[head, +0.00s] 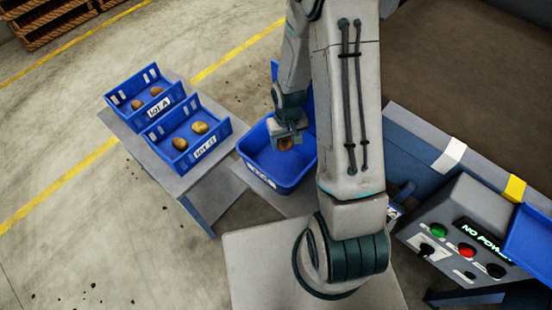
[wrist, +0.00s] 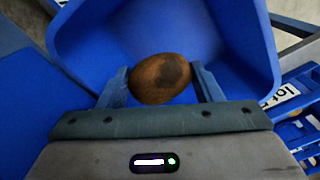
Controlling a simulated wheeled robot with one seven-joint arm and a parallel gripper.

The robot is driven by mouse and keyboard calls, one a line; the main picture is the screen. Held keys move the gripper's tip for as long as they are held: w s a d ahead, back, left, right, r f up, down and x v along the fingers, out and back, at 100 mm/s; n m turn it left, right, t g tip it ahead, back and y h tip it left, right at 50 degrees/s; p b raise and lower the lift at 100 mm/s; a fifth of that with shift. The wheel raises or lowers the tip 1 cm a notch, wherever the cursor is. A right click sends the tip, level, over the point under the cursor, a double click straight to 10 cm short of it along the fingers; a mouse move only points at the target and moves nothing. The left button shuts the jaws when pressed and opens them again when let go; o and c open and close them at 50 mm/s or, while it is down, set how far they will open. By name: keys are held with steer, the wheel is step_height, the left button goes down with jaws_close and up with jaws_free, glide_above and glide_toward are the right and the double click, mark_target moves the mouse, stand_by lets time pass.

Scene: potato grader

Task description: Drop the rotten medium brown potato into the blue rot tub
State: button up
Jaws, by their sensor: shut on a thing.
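The brown potato (wrist: 161,78) with a large dark patch is held between the two fingers of my gripper (wrist: 162,84) in the wrist view. In the head view my gripper (head: 287,138) is over the blue tub (head: 246,160), and the potato (head: 286,143) shows just below it. The blue tub (wrist: 262,62) lies behind the potato in the wrist view, its inside open and seemingly empty where visible. My arm hides part of the tub's right side in the head view.
Two blue crates, LOT A (head: 122,97) and LOT B (head: 156,138), stand on a grey table (head: 197,183) to the left, each with two potatoes. A control box (head: 462,215) reading "NO POWER" stands at right. Pallets (head: 40,22) are at the top left.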

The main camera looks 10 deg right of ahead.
steer(key=o, duration=1.1)
steer(key=shift+r, duration=0.1)
step_height(320, 180, up, 14)
steer(key=shift+f, duration=0.1)
